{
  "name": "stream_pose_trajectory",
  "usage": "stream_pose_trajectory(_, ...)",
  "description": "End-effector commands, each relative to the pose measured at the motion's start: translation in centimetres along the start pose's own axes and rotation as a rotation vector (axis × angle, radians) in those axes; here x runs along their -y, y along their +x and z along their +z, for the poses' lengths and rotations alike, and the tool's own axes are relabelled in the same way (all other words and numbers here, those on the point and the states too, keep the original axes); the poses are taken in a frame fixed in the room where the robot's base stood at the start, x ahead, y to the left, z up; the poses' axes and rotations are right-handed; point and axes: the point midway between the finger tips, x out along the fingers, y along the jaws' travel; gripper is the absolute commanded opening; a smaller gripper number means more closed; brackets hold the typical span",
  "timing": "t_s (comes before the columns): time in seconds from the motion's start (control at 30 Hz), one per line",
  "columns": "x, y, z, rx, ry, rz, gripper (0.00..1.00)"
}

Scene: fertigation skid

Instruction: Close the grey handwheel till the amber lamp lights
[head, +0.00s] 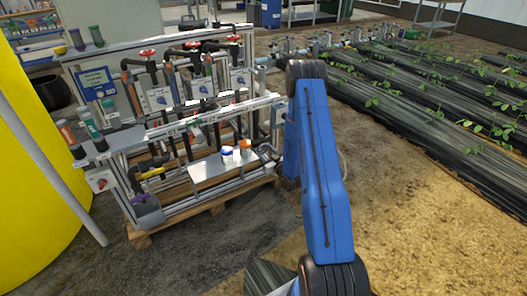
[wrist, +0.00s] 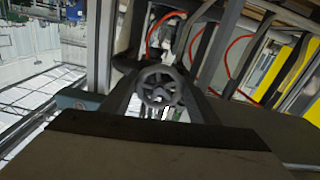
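The grey handwheel (wrist: 160,88), a dark spoked ring, faces me in the middle of the wrist view. The two dark fingers of my gripper (wrist: 161,85) stand apart on its left and right, with the wheel between them. I cannot tell whether they touch its rim. In the head view my blue arm reaches toward the skid (head: 185,120), and the gripper does not show there. I cannot make out the grey handwheel or a lit amber lamp in the head view.
Red handwheels (head: 147,54) top the skid's pipes. A metal tray (head: 215,170) at its front holds small orange and blue-marked items. A yellow tank (head: 35,160) stands at the left. Covered plant rows (head: 430,110) lie right. Red hoses (wrist: 232,50) run behind the wheel. Open floor lies in front.

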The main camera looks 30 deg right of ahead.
Motion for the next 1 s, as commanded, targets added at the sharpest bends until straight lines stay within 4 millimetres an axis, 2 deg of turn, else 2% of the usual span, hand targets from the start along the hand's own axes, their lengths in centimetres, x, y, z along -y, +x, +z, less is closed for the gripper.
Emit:
stream_pose_trajectory(0.37, 0.06, -0.03, 0.01, 0.0, 0.098, 0.0, 0.32)
stream_pose_trajectory(1.0, 0.18, -0.06, -0.03, 0.0, 0.567, 0.0, 0.32)
